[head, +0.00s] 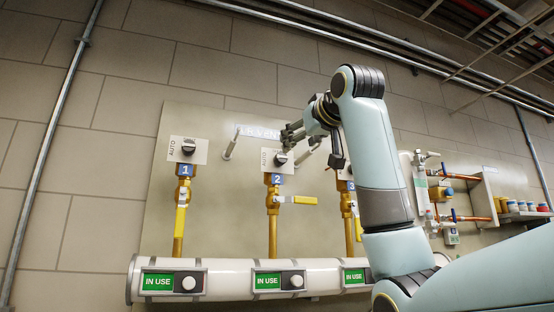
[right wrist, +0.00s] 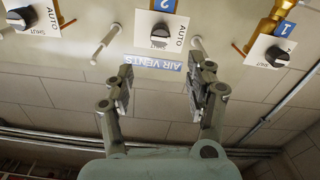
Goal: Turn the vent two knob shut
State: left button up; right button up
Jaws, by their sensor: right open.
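The vent two knob (head: 280,158) is a dark round knob on a white plate above the blue "2" label (head: 274,179). In the right wrist view the picture is upside down and the knob (right wrist: 164,36) shows on its plate, marked AUTO and SHUT. I cannot tell which mark it points to. My right gripper (head: 290,135) is just above the knob in the head view. In the right wrist view its open fingers (right wrist: 162,82) are apart, with nothing between them but the "AIR VENTS" sign (right wrist: 157,62) behind. The knob lies beyond the fingertips, untouched. My left gripper is out of view.
Knob one (head: 188,148) stands left of knob two; knob three (right wrist: 22,18) is on the other side. Pale pegs (head: 232,142) stick out from the panel. A yellow lever (head: 298,200) lies sideways under vent two. A white pipe (head: 225,268) with "IN USE" signs runs below.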

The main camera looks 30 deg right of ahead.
aim_at(283, 157)
jog(key=p+x, duration=0.4)
jog(key=x, duration=0.6)
jog(key=shift+a+r, duration=0.1)
jog(key=shift+w, duration=0.6)
jog(key=shift+s, duration=0.1)
grip_shut()
